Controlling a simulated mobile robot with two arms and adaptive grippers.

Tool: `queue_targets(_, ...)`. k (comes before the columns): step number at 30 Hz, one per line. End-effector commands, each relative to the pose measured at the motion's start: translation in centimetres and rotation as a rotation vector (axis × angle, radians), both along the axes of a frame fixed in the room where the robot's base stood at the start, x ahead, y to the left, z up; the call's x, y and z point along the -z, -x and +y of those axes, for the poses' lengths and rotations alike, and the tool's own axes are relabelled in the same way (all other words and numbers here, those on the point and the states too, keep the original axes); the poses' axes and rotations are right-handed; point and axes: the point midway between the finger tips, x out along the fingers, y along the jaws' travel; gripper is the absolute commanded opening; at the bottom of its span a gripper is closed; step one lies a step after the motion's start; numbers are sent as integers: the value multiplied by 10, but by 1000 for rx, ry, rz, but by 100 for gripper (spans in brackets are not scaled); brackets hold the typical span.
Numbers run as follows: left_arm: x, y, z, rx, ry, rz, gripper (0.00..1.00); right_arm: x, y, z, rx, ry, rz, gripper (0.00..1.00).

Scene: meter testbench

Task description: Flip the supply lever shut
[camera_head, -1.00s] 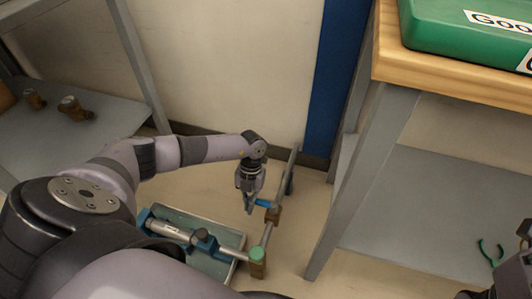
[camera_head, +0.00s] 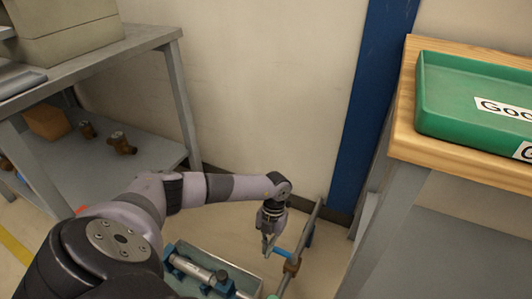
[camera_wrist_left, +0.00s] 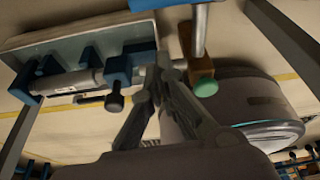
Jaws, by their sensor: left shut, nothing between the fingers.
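The supply lever (camera_head: 281,252) is a short blue handle on a brass valve (camera_head: 291,267), which sits on a grey pipe (camera_head: 308,232) low near the wall. The lever sticks out to the left of the pipe, across its line. My left gripper (camera_head: 266,251) points down just left of the lever, fingers shut and empty. Whether it touches the lever cannot be told. In the left wrist view the shut fingertips (camera_wrist_left: 166,72) are beside a brass fitting with a green cap (camera_wrist_left: 204,86). My right gripper is not in view.
A grey tray (camera_head: 247,277) holds a metal meter tube (camera_head: 195,269) in blue clamps, left of the pipe. A wooden-topped bench (camera_head: 405,125) with a green bin (camera_head: 427,100) stands right. A grey shelf (camera_head: 160,150) with brass fittings (camera_head: 121,143) stands left.

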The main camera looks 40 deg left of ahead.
Motion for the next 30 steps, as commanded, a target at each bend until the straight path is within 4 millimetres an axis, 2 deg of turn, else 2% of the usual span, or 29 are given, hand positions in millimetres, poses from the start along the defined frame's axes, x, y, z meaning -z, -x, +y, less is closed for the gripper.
queue_targets(1, -12, -3, 1, 0, 0, -1, 0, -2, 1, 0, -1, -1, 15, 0)
queue_targets(7, -28, -8, 3, 0, 0, 1, 0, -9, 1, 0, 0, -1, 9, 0)
queue_targets(30, -29, -8, 3, 0, 0, 2, 0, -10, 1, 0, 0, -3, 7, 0)
